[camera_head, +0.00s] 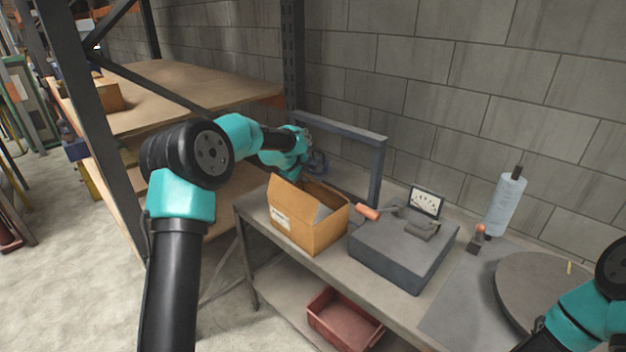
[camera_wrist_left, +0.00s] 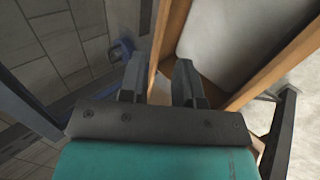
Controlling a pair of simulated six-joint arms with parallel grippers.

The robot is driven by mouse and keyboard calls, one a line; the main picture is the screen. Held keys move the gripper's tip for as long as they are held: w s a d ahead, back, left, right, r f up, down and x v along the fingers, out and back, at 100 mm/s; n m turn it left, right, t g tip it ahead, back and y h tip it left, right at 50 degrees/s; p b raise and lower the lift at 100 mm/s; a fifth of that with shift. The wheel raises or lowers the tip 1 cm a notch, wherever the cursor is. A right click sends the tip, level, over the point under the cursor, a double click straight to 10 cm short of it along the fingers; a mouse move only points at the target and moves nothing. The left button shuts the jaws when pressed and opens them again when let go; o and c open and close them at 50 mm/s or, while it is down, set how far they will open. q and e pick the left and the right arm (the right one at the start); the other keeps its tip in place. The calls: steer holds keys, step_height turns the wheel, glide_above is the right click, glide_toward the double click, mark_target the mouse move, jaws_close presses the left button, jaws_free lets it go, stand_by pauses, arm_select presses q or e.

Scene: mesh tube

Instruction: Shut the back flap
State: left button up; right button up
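An open cardboard box (camera_head: 298,231) with a white label stands on the bench, a grey item partly visible inside. One flap (camera_head: 287,201) stands up on its left side in the head view. I cannot make out the back flap clearly in the head view. My left gripper (camera_head: 320,165) is at the far side of the box, just above its back edge. In the left wrist view my left gripper (camera_wrist_left: 160,80) has its fingers apart, and a brown cardboard edge (camera_wrist_left: 172,38) runs between or just beyond them. My right arm shows at the lower right; its gripper is out of view.
A grey block (camera_head: 392,258) with an orange-handled tool (camera_head: 368,212) and a meter (camera_head: 427,201) stands right of the box. A dark frame (camera_head: 376,172) rises behind it. A round turntable (camera_head: 545,290) and a blue roll (camera_head: 506,205) are further right. A red bin (camera_head: 343,322) sits below.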

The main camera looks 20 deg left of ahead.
arm_select(q)
steer(key=v, duration=0.9)
steer(key=shift+r, duration=0.1)
steer(key=shift+c, duration=0.3)
